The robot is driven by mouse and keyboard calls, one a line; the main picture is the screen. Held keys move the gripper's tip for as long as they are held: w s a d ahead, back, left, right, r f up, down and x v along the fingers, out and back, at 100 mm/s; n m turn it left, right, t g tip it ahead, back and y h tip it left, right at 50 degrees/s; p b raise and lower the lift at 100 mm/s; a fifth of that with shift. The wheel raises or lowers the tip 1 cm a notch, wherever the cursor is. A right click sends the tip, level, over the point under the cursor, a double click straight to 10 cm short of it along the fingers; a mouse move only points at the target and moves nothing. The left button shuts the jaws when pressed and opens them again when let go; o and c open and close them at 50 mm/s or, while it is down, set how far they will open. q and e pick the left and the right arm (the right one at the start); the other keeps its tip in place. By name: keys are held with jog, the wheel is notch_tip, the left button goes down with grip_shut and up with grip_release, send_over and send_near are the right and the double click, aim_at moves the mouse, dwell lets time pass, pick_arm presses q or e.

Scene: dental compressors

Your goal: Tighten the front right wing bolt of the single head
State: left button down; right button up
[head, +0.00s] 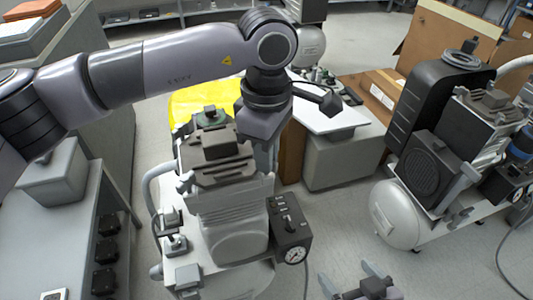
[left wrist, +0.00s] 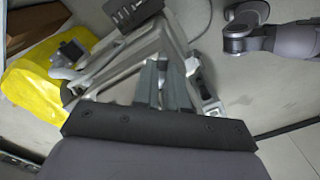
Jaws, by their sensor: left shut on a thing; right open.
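The single head compressor (head: 222,190) stands in the middle of the head view, with a grey finned body and a dark block on top. My left gripper (head: 268,165) points down at the right side of its head. Its fingers are shut and close together in the left wrist view (left wrist: 163,82), against the grey metal frame of the machine. The wing bolt between them is hidden by the fingers, so its own shape does not show. My right gripper (head: 350,278) is open and empty at the bottom of the head view, above the floor and apart from the compressor.
A control box with a gauge (head: 290,228) juts from the compressor's right side. A yellow sheet (head: 195,100) lies behind it. A larger compressor with a white tank (head: 395,215) stands at right. A grey bench (head: 60,220) is at left. Floor between the machines is clear.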

pick_arm(q)
jog(key=shift+m, duration=0.4)
pick_arm(e)
jog(key=shift+w+r, duration=0.1)
jog(key=shift+r, duration=0.1)
pick_arm(q)
jog(key=c, duration=1.2)
grip_release()
pick_arm(e)
jog(key=shift+f, duration=0.1)
pick_arm(q)
jog(key=shift+r, duration=0.1)
notch_tip(320, 180, up, 7)
jog(key=shift+f+p, duration=0.15)
jog(key=shift+p, duration=0.45)
jog(key=shift+r, duration=0.2)
pick_arm(e)
jog(key=shift+s+d+f+h, duration=0.2)
jog(key=shift+d+f+h, duration=0.1)
jog(key=shift+d, duration=0.2)
